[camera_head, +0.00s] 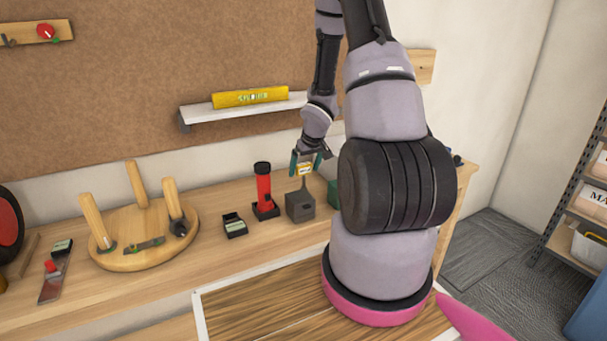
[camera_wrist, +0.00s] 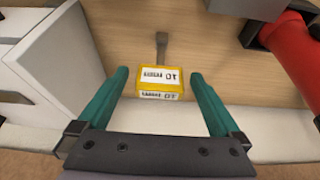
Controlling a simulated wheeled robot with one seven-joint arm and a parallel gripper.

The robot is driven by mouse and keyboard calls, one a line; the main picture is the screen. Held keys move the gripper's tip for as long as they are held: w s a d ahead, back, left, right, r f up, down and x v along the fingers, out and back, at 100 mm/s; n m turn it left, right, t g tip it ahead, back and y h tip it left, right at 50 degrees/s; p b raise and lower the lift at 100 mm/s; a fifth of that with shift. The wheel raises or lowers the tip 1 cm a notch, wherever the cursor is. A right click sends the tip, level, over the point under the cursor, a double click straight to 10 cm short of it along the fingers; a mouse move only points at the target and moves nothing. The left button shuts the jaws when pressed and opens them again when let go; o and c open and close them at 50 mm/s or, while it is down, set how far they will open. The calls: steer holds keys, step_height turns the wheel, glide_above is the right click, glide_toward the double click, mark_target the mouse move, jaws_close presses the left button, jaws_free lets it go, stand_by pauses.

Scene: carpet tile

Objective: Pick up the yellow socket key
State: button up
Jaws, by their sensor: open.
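The yellow socket key has a yellow block-shaped handle (camera_wrist: 158,82) labelled "10" and a thin grey shaft (camera_wrist: 161,45). In the head view its yellow handle (camera_head: 305,169) shows above a dark grey block (camera_head: 300,207) on the bench, with the shaft pointing down towards the block. My gripper (camera_head: 307,163) is at the handle. In the wrist view, my gripper's green fingers (camera_wrist: 168,78) are open, one on each side of the handle, with visible gaps. Whether the shaft sits in the block is hard to tell.
A red torch-like object (camera_head: 263,188) stands just left of the block. A small black item (camera_head: 235,225) and a round wooden stool (camera_head: 150,250) with upright legs lie further left. A shelf (camera_head: 215,112) with a yellow level (camera_head: 250,96) is on the wall behind.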

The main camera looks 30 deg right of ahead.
steer(key=shift+x, duration=1.15)
jaws_close()
steer(key=shift+r, duration=0.15)
